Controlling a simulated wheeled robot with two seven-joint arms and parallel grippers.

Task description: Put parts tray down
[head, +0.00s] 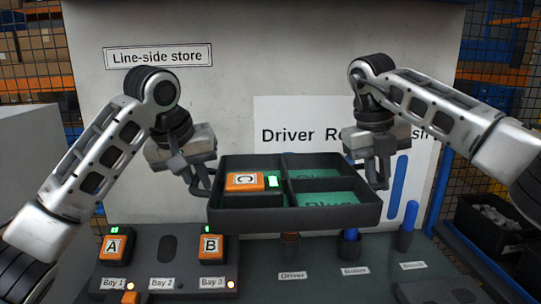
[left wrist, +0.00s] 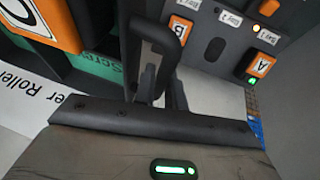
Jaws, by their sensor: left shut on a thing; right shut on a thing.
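The parts tray (head: 295,219) is a dark divided tray, held roughly level in the air in the middle of the head view. An orange block marked C (head: 245,181), with a lit green light, lies in its left part. Green inserts (head: 320,169) line its right compartments; their lettering is partly hidden. My left gripper (head: 204,184) is shut on the tray's left handle. The left wrist view shows this looped handle (left wrist: 170,35) between the fingers (left wrist: 172,98). My right gripper (head: 381,180) is shut at the tray's right side; the handle there is mostly hidden.
Below at left, a grey bay panel (head: 150,285) holds orange blocks A (head: 114,247) and B (head: 211,246); the Bay 2 slot is empty. Tool holders (head: 349,246) stand behind labels on the dark bench (head: 320,285). A bin (head: 490,222) stands far right. A white panel rises behind.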

